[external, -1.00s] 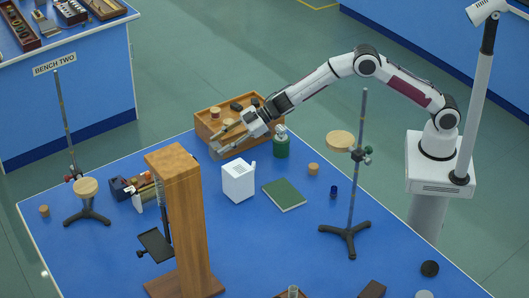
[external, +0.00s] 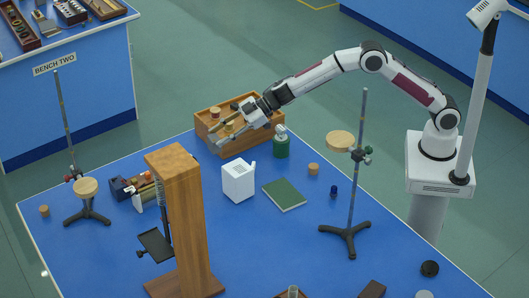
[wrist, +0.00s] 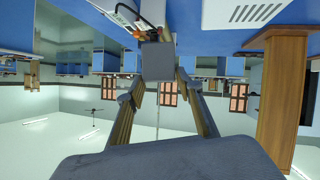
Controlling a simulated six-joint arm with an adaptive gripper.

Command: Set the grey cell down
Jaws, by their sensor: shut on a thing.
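The grey cell (wrist: 158,60) shows in the wrist view as a plain square block at the tips of my fingers. My gripper (wrist: 155,85) is shut on it, with one finger on each side. In the external view my gripper (external: 228,127) points left, in front of the wooden tray and above the bench. The cell is too small to make out clearly there. It appears held clear of the blue bench top (external: 110,262).
The wooden tray (external: 248,148) is right behind my gripper. A tall wooden stand (external: 180,225) and a ring stand (external: 355,185) rise from the bench. Bare blue surface lies at front centre.

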